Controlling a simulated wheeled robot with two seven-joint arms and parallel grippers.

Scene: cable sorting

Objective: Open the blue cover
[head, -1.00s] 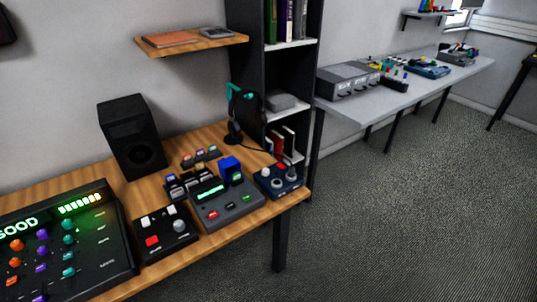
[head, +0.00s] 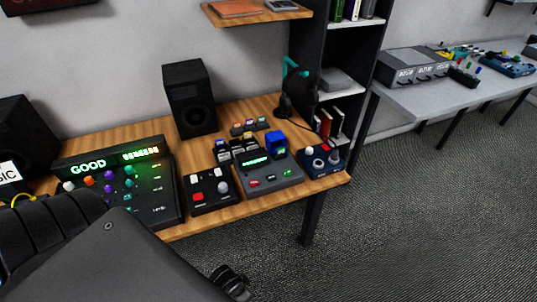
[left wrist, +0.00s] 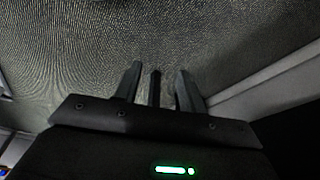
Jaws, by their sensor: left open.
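A small blue cover (head: 276,143) stands on the back right of a grey device with a green display (head: 268,170), on the wooden desk. It looks closed, but it is too small to be sure. My left gripper (left wrist: 159,70) is open in the left wrist view, with its fingers apart over the carpet and no task object between them. In the head view my dark left arm fills the lower left, well to the left of and nearer than the blue cover. My right gripper is in neither view.
On the wooden desk (head: 112,145) a black button box (head: 210,192), a blue joystick box (head: 320,162) and a large "GOOD" panel (head: 120,188) stand around the grey device. A speaker (head: 190,98) and headset stand behind. Open carpet lies at the right.

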